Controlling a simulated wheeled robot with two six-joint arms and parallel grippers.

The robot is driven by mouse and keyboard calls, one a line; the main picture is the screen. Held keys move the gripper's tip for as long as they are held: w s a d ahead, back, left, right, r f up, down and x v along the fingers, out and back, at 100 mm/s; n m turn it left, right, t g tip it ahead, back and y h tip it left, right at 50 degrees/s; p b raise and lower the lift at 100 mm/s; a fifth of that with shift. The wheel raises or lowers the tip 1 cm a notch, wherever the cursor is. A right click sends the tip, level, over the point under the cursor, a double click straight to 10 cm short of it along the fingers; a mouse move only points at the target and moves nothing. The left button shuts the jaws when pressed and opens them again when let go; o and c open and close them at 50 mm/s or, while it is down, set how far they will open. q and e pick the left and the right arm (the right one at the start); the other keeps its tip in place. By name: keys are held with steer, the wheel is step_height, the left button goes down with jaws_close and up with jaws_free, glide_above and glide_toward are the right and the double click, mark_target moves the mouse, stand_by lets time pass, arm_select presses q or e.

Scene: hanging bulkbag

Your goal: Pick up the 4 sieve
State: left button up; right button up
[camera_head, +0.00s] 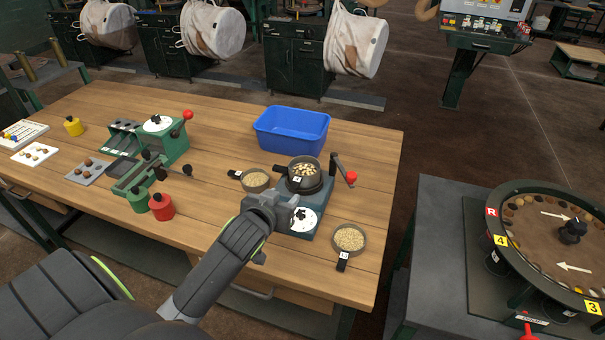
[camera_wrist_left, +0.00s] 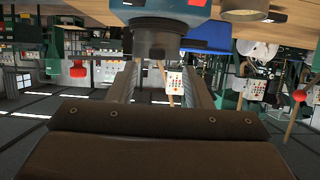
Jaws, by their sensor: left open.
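A dark round sieve (camera_head: 304,168) with pale and dark beans inside sits on top of the blue-grey sieve machine (camera_head: 303,222). Its small tag faces me, but I cannot read the number surely. A second sieve (camera_head: 256,181) with pale grain lies on the table left of the machine. A third sieve (camera_head: 349,238) with pale grain lies to the right, its black handle toward me. My left gripper (camera_head: 290,207) is at the machine's near left side, just below the top sieve. In the wrist view its fingers (camera_wrist_left: 160,83) are apart, with nothing clearly between them.
A blue bin (camera_head: 291,130) stands behind the machine. The machine's red-knobbed crank (camera_head: 346,172) sticks out to the right. A green machine (camera_head: 160,142), red weight (camera_head: 161,207) and green weight (camera_head: 138,200) stand to the left. The table's front middle is clear.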

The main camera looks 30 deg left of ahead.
mark_target(292, 191)
arm_select(q)
steer(key=shift+p+x, duration=0.45)
steer(key=shift+x, duration=2.9)
steer(key=shift+d+f, duration=0.1)
steer(key=shift+d, duration=0.1)
